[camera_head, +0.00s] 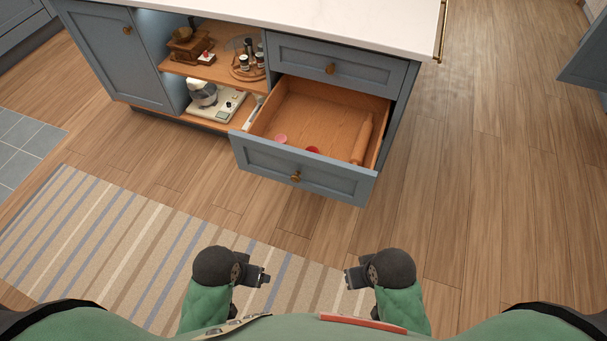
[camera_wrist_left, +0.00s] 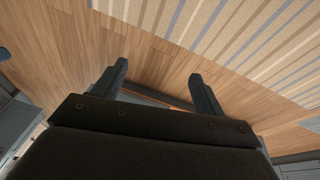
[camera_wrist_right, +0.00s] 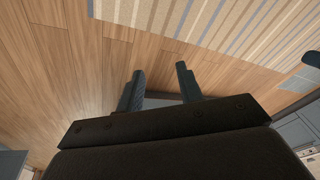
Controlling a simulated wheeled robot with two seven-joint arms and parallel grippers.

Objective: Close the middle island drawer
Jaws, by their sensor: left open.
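The middle island drawer (camera_head: 302,170) is pulled far out of the blue-grey island in the head view. Its front panel carries a brass knob (camera_head: 295,177). Inside lie a rolling pin (camera_head: 362,139), a pink round item (camera_head: 281,138) and a red item (camera_head: 313,149). My left gripper (camera_head: 265,277) is in front of the drawer, well apart from it, with its fingers spread and empty in the left wrist view (camera_wrist_left: 160,82). My right gripper (camera_head: 349,279) is beside it, also apart from the drawer, with its fingers spread and empty in the right wrist view (camera_wrist_right: 160,85).
A shut upper drawer (camera_head: 335,64) sits above the open one. Open shelves (camera_head: 214,70) to the left hold a grinder, jars and a scale. A striped rug (camera_head: 120,240) lies on the floor at left. The wooden floor (camera_head: 480,190) at right is clear.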

